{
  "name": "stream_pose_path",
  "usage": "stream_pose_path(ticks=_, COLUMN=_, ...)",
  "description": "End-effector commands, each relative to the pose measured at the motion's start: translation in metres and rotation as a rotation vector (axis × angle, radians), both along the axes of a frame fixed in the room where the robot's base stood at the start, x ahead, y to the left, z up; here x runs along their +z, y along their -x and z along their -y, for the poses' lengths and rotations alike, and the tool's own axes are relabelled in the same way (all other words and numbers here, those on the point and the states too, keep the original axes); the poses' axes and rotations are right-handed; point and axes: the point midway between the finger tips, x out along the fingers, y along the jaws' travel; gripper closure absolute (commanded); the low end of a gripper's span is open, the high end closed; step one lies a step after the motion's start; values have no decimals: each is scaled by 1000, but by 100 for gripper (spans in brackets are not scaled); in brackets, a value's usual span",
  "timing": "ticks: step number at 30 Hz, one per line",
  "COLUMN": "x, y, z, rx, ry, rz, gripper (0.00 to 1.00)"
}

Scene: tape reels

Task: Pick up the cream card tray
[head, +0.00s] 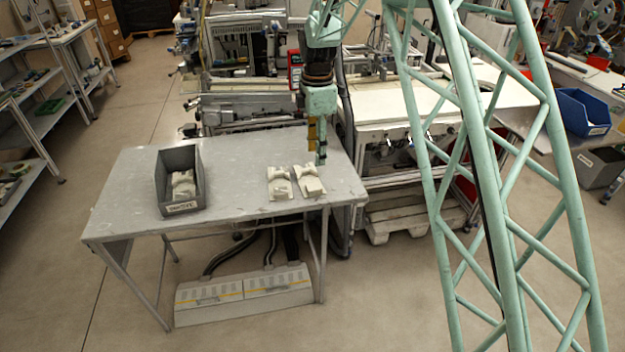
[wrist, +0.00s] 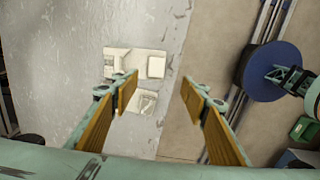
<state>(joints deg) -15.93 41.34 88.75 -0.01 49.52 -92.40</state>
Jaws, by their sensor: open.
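Two cream tray-like pieces lie close together on the grey table near its front right edge. The left cream piece (head: 279,184) and the right cream piece (head: 309,182) have moulded, raised shapes; I cannot tell which is the card tray. My gripper (head: 317,152) hangs pointing down above the table, just behind the right piece. In the wrist view my gripper (wrist: 158,91) is open with nothing between its fingers. One cream piece (wrist: 134,63) shows ahead of and left of the gap; another (wrist: 141,103) shows lower, partly hidden by the left finger.
A grey bin (head: 164,192) on the table's left side holds more cream pieces. The grey table (head: 235,165) is clear between bin and pieces. A white bench (head: 440,108) with machinery stands behind and to the right. A blue round thing (wrist: 266,72) lies beyond the table edge.

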Motion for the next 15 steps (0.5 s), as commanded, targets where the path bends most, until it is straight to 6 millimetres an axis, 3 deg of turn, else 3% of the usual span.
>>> stream_pose_path(ticks=6, x=-16, y=-6, z=-7, rx=40, ry=2, rz=-7, gripper=59)
stream_pose_path(ticks=15, x=-17, y=-7, z=-8, rx=43, ry=2, rz=-7, gripper=59)
